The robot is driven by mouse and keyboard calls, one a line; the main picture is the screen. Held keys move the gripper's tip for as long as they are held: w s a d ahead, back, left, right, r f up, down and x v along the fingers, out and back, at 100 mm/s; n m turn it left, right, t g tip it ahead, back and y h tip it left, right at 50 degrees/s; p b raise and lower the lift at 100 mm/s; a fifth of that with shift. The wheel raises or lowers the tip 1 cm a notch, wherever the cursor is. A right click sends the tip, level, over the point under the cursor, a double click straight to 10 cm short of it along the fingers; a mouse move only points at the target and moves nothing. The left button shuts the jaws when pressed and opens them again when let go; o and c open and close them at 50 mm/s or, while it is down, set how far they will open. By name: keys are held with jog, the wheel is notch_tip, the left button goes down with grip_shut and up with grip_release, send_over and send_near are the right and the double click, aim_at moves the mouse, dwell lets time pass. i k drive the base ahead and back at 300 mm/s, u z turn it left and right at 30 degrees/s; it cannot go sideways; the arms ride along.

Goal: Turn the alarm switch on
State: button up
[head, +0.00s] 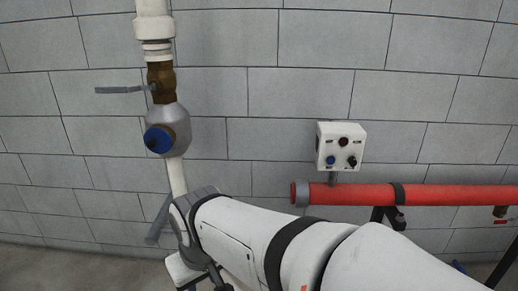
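A white control box (325,145) is mounted by the wall, right of centre in the head view. Its front carries a dark red round button or lamp (343,141) at the top, a blue round one (331,159) at lower left and a black knob (352,161) at lower right. The labels are too small to read, so I cannot tell which one is the alarm switch or how the knob is set. My white arm crosses the lower middle, below and left of the box. Its far end bends down at lower left; I cannot make out my gripper's fingers.
A red horizontal pipe (365,194) runs below the box to the right edge. A white vertical pipe (154,25) with a brass valve, a grey lever (120,90) and a blue-capped fitting (158,139) stands at left. The space before the box face looks clear.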

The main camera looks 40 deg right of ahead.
aim_at(352, 161)
jog(key=z, duration=2.85)
jog(key=k, duration=0.45)
jog(key=z, duration=0.05)
jog(key=i, duration=0.45)
jog(key=z, duration=0.05)
